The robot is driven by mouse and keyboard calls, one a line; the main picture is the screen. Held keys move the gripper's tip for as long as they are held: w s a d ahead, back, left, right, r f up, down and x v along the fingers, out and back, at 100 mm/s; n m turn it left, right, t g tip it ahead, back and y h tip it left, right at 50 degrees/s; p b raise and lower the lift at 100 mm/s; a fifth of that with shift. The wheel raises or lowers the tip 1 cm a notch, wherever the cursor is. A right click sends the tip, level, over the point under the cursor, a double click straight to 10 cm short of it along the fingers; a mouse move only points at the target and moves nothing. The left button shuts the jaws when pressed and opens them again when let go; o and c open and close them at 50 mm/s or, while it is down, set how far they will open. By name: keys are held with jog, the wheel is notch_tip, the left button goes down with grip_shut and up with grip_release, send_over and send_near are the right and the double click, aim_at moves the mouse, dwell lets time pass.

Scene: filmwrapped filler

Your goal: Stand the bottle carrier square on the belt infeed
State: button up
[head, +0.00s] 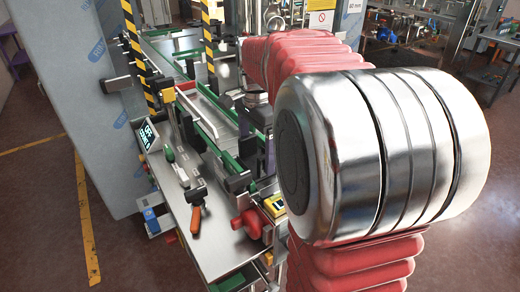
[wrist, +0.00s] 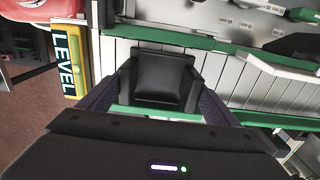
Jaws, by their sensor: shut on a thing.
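In the wrist view a black, box-like piece with a recessed face and raised sides, which looks like the bottle carrier (wrist: 165,78), sits between the two dark purple fingers of my gripper (wrist: 161,92). The fingers press on its left and right sides. Its underside is hidden, so I cannot tell whether it touches the belt. Pale slats of the belt infeed (wrist: 108,58) show behind it, edged by green rails. In the head view my arm hides the carrier and most of my gripper, beside the conveyor line (head: 215,118).
A yellow LEVEL label (wrist: 68,58) stands left of the slats, with a red part (wrist: 50,8) beyond. In the head view, an orange-handled lever (head: 197,218) and a small display (head: 148,134) line the machine's near side. Striped posts (head: 136,45) rise behind. Open floor lies left.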

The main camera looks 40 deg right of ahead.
jog(key=o, duration=1.2)
jog(key=shift+f, duration=0.1)
notch_tip(320, 180, up, 12)
jog(key=shift+r, duration=0.15)
dwell(0.4)
